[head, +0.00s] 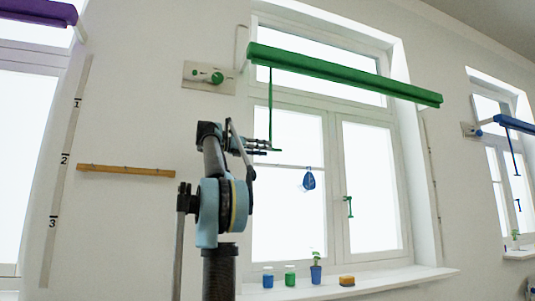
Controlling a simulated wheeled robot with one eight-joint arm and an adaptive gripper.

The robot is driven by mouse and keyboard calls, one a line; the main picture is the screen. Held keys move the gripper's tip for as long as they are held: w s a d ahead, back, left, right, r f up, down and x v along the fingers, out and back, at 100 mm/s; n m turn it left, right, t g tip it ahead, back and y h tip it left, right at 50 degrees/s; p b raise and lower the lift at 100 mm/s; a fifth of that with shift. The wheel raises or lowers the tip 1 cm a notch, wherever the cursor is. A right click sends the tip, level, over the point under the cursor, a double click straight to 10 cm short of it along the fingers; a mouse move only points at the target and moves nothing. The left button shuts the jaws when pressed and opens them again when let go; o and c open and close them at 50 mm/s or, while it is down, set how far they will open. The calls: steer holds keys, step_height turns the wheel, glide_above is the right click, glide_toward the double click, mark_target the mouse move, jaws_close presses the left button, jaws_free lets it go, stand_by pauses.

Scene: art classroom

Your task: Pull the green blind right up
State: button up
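The green blind (345,75) shows as a long green bar across the upper part of the middle window, with bright glass above and below it. No green cloth is seen hanging under it. A thin green pull rod or cord (271,105) hangs from its left part and ends in a small green crosspiece at the height of my gripper. My gripper (268,146) points right, its dark fingertips at the cord's lower end. It is too small here to tell whether the fingers touch or hold the cord.
A wall plate with a green knob (217,77) is left of the blind. The sill (385,280) holds small pots (290,277), a plant and a sponge-like block (346,281). A wooden rail (126,170) is on the wall. Purple (38,11) and blue (515,124) blinds flank it.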

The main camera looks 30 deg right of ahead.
steer(key=w+a, duration=0.1)
steer(key=a, duration=0.6)
steer(key=shift+a, duration=0.2)
stand_by(0.4)
